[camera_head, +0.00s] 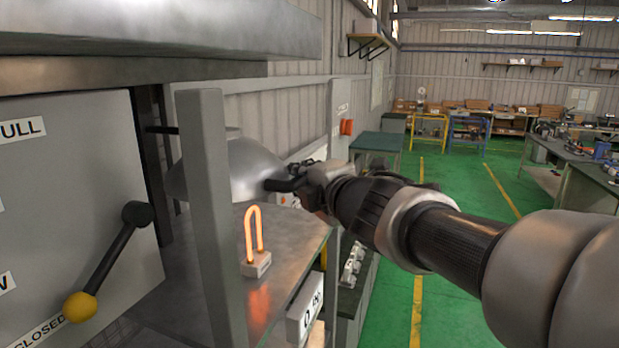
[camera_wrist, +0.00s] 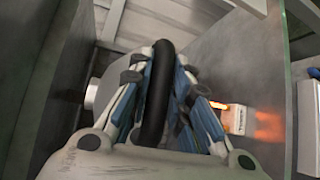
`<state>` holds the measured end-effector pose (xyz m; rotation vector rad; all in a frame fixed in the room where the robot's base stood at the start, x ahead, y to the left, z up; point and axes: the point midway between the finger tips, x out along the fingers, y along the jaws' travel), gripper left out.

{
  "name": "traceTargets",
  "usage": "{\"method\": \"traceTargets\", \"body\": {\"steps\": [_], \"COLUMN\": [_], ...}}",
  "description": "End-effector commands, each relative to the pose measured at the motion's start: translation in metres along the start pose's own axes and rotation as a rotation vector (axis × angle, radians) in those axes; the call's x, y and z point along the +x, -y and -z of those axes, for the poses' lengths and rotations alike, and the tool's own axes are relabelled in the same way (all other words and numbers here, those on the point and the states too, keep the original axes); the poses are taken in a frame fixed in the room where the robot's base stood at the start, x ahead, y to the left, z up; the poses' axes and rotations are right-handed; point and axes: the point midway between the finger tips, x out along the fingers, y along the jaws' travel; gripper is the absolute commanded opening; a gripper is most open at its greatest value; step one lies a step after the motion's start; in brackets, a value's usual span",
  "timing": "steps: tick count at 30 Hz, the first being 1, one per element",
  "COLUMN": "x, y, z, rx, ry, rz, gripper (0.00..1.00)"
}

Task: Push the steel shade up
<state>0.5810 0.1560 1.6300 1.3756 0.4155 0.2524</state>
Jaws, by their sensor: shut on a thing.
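The steel shade (camera_head: 238,168) is a rounded grey dome in the head view, above the back of the metal shelf and behind a grey upright post. My gripper (camera_head: 298,182) is at its right side. In the wrist view my gripper (camera_wrist: 162,85) has its blue-and-white fingers closed around a black curved handle (camera_wrist: 158,105). Part of this dark handle (camera_head: 280,185) shows beside the shade in the head view. A glowing orange heating element (camera_head: 253,232) stands upright on the shelf, lower than the shade. My gripper hides part of the shade's right edge.
The metal shelf (camera_head: 285,240) holds the element. The grey post (camera_head: 210,200) stands close in front of the shade. A black lever with a yellow knob (camera_head: 80,307) is on the panel at left. Open green floor (camera_head: 470,260) lies to the right, with workbenches beyond.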

Motion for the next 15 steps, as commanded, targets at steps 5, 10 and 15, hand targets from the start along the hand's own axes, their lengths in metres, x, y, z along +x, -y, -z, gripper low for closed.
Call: {"method": "traceTargets", "body": {"steps": [5, 10, 15], "x": [-0.0001, -0.0001, -0.0001], "y": [-0.0001, -0.0001, -0.0001], "z": [0.0000, 0.0000, 0.0000], "rx": [0.000, 0.000, 0.000], "ry": [0.000, 0.000, 0.000], "rz": [0.000, 0.000, 0.000], "gripper": [0.00, 0.00, 0.00]}}
